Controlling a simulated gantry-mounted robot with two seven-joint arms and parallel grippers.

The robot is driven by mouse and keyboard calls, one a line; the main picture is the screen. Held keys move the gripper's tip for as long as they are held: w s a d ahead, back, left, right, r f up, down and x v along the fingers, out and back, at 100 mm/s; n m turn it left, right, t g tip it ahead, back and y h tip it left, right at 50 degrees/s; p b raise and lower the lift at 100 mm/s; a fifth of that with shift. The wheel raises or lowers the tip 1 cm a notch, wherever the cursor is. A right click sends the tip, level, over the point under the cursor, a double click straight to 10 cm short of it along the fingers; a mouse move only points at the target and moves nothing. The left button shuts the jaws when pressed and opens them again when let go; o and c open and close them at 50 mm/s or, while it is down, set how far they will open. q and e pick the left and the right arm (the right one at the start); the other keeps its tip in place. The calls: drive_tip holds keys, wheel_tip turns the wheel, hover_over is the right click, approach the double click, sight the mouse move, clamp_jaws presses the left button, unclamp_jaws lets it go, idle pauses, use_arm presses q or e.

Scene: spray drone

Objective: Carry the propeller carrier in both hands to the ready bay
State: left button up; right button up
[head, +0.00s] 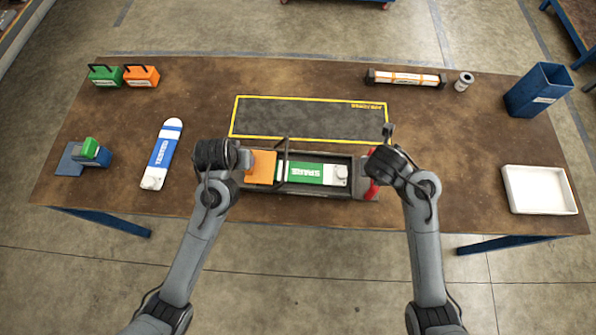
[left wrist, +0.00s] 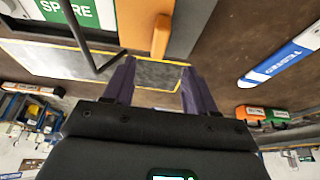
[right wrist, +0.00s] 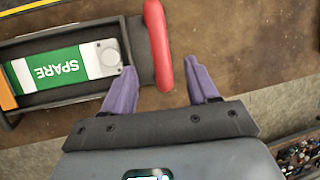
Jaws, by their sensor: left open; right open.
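The propeller carrier (head: 330,197) is a long dark open tray on the brown bench. It holds an orange block (head: 261,167) and a green-and-white SPARE propeller (head: 313,172). A red handle (right wrist: 158,45) is on its right end. My right gripper (right wrist: 165,76) is open, fingertips either side of the handle's near end in its wrist view; contact is unclear. My left gripper (left wrist: 156,72) is open at the carrier's left end, near the orange block; any left handle is hidden in the head view. The yellow-outlined dark mat (head: 290,115), apparently the ready bay, lies empty behind the carrier.
A blue-and-white propeller (head: 163,152) lies left of the carrier. Green (head: 105,76) and orange (head: 142,76) cases stand back left. An orange-and-white piece (head: 405,79) in a dark holder, a blue bin (head: 538,90) and a white tray (head: 540,190) are at right.

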use_arm(q)
drive_tip(key=shift+f, duration=0.1)
drive_tip(key=x, duration=1)
drive_tip(key=shift+w+f, duration=0.15)
drive_tip(key=shift+f, duration=0.15)
use_arm(e)
drive_tip(key=x, duration=1)
drive_tip(key=shift+w+d+f, duration=0.1)
drive_tip(key=shift+w+f, duration=0.1)
drive_tip(key=shift+f, duration=0.15)
use_arm(q)
drive_tip(key=c, duration=1)
use_arm(e)
drive_tip(key=c, duration=1)
use_arm(q)
clamp_jaws()
use_arm(e)
clamp_jaws()
